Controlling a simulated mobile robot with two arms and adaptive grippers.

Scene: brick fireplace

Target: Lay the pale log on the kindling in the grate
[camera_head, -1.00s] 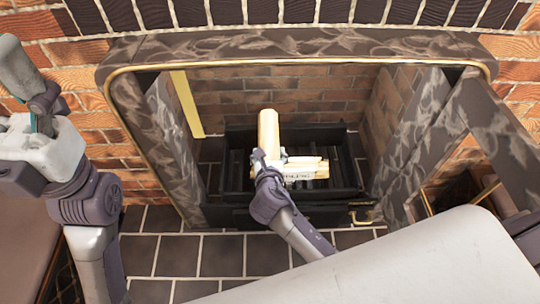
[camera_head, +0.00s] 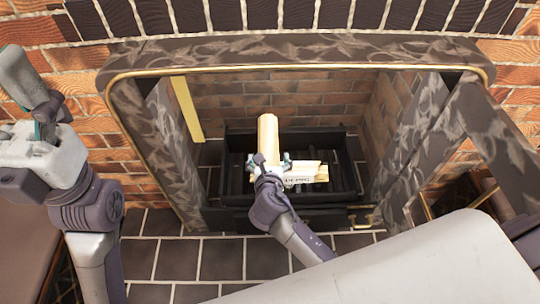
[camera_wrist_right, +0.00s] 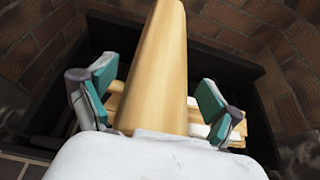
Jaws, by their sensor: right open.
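The pale log (camera_head: 268,137) is over the kindling (camera_head: 307,172) in the black grate (camera_head: 343,150), pointing toward the back wall. In the right wrist view the log (camera_wrist_right: 157,65) runs away from me, with kindling sticks (camera_wrist_right: 116,100) showing at both sides beneath it. My right gripper (camera_head: 272,161) is open at the near end of the log. Its teal pads stand apart on either side of the log, with gaps visible in the wrist view. Contact between log and kindling is hidden. My left gripper (camera_head: 38,112) is raised at the left, away from the fireplace; its finger opening is unclear.
The fireplace surround (camera_head: 300,47) frames the opening above and at the sides. A brass strip (camera_head: 187,108) stands at the left inside. A brass handle (camera_head: 362,216) is at the grate's front right. Dark tiles (camera_head: 180,258) lie in front.

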